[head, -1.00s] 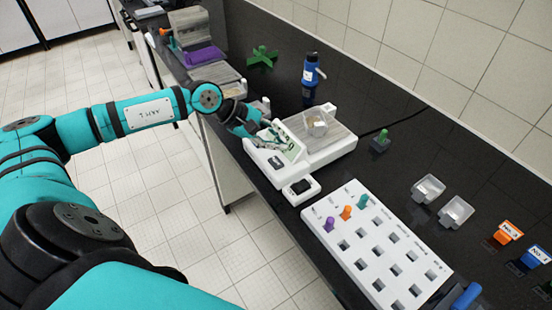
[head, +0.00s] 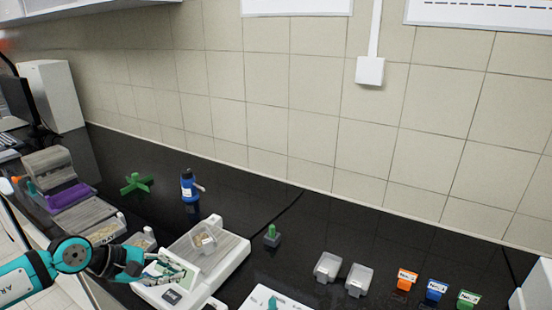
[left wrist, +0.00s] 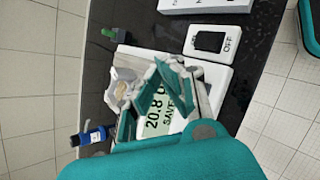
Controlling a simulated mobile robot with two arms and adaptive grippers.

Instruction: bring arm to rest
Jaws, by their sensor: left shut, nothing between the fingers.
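My left gripper (head: 168,270) is shut and empty, above the front left of a white balance (head: 222,265). In the left wrist view the gripper (left wrist: 165,72) hangs over the balance's display (left wrist: 158,122), which reads about 20.8. I cannot tell whether the fingers touch the balance. My right gripper is not in view.
A blue bottle (head: 189,188), a green cross-shaped stand (head: 135,184) and a green-handled weight (head: 272,237) stand behind the balance.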

